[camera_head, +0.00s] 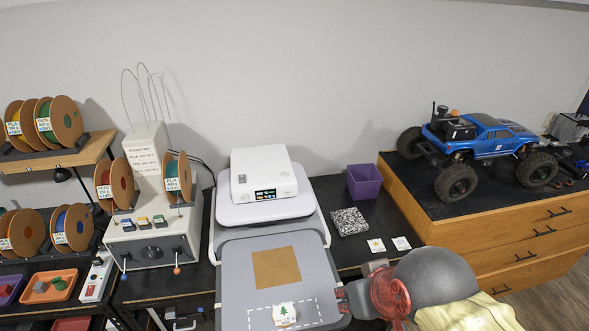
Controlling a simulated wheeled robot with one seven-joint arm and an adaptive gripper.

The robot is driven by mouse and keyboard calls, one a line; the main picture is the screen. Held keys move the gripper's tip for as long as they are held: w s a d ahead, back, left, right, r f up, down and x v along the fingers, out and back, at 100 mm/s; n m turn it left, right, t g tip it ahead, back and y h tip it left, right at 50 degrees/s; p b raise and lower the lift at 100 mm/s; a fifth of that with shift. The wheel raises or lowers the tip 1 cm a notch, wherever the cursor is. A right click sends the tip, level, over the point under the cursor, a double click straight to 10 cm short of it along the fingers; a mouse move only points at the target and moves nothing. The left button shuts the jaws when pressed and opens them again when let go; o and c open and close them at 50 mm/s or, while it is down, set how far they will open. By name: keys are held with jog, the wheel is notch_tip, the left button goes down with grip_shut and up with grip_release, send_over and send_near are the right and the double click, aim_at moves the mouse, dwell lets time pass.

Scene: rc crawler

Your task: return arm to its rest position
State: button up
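My arm (432,278) reaches in from the bottom right, with a grey rounded link and a red ringed part. Its left end, where my gripper (342,298) seems to be, lies at the right edge of the grey bed of the white machine. The fingers are too small and dark to tell open from shut, and I make out nothing held. A white card with a green tree (284,314) lies on the bed, left of this end and apart from it.
The white machine (264,173) stands behind the bed. A purple bin (364,181), a speckled block (349,221) and two small cards (377,245) lie to its right. A blue crawler (490,140) stands on a wooden drawer cabinet (540,215). Filament spools (66,121) fill the left.

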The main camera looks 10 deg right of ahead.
notch_tip(320, 180, down, 15)
jog(key=b, duration=1.4)
jog(key=shift+c, duration=0.6)
